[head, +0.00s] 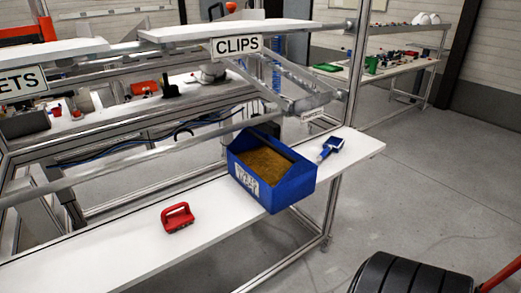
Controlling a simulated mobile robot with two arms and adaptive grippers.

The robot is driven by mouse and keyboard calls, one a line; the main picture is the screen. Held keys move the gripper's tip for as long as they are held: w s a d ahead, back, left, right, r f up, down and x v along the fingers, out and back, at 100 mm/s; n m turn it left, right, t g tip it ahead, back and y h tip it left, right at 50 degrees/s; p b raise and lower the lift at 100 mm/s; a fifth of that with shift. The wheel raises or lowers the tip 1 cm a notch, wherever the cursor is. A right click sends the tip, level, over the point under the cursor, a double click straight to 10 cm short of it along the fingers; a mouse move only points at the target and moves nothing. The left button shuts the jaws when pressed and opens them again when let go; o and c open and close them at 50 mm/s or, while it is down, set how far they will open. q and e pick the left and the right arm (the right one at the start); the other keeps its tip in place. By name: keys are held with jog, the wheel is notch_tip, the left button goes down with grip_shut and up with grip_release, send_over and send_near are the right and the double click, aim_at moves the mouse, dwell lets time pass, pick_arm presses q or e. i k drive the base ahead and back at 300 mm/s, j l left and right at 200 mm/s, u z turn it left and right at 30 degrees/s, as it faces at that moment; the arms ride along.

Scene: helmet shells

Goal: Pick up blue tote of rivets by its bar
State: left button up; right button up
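The blue tote (289,190) stands on the white lower shelf, right of the middle in the head view. It is open at the top and filled with a brown-gold mass; single pieces are too small to make out. A white label (246,180) is on its front left face. Neither of my grippers shows in this view.
A red handled object (177,217) sits on the shelf (120,255) left of the tote. A blue and white hand-held device (331,147) lies to its right. Metal rails and a CLIPS sign (238,46) are above. A black ribbed round thing (405,275) is at bottom right.

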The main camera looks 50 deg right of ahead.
aim_at(276, 176)
jog(key=i+z, duration=0.15)
jog(key=z, duration=0.2)
jog(key=i+z, duration=0.1)
jog(key=z, duration=0.25)
jog(key=i+j+z, duration=0.1)
jog(key=z, duration=0.2)
